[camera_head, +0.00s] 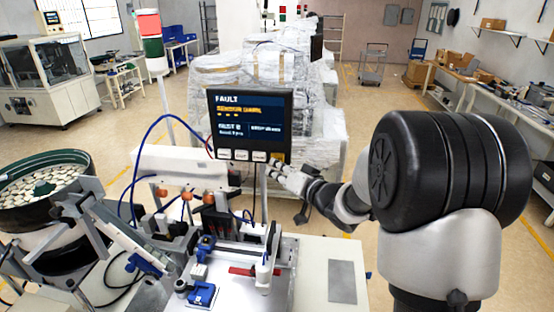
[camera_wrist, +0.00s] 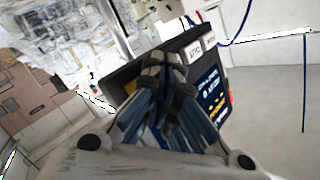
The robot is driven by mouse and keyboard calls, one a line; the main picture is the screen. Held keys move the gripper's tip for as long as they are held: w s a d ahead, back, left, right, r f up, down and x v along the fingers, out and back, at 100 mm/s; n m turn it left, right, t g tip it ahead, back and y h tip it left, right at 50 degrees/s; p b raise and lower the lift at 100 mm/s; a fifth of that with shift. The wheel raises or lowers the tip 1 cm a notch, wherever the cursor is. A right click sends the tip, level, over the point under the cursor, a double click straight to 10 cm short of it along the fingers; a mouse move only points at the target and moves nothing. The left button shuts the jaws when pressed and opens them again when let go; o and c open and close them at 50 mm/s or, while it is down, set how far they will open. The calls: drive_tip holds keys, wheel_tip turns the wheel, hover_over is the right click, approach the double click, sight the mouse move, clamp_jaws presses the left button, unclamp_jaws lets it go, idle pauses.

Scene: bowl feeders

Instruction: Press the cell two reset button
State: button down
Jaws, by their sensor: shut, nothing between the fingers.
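A dark control panel (camera_head: 250,110) with a lit screen reading FAULT stands on a post at the cell. A row of three small pale buttons sits along its bottom edge: a left one (camera_head: 225,154), a middle one (camera_head: 241,155) and a right one (camera_head: 259,156). Their labels are too small to read surely. My gripper (camera_head: 277,160) is shut and empty at the panel's lower right corner, close to the right button; I cannot tell whether it touches. In the wrist view the shut fingers (camera_wrist: 165,62) overlap the panel (camera_wrist: 215,95), and two buttons (camera_wrist: 203,46) show beside them.
A bowl feeder (camera_head: 45,185) full of pale parts stands at the left. Below the panel is a fixture plate (camera_head: 235,290) with blue clamps. A stack light (camera_head: 151,40) with a red top stands behind left. Wrapped pallets (camera_head: 300,75) stand behind the panel. Floor is free at the right.

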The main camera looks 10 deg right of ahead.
drive_tip(key=shift+w+d, duration=0.2)
drive_tip(key=shift+w, duration=0.3)
idle(0.4)
drive_tip(key=shift+s+a, duration=0.1)
drive_tip(key=shift+s, duration=0.05)
drive_tip(key=shift+s+a, duration=0.3)
drive_tip(key=shift+s, duration=0.45)
drive_tip(key=s, duration=0.1)
drive_tip(key=s+a, duration=0.1)
drive_tip(key=s, duration=0.1)
drive_tip(key=s+a, duration=0.1)
drive_tip(key=shift+s+b, duration=0.3)
drive_tip(key=shift+b, duration=0.05)
drive_tip(key=shift+r, duration=0.1)
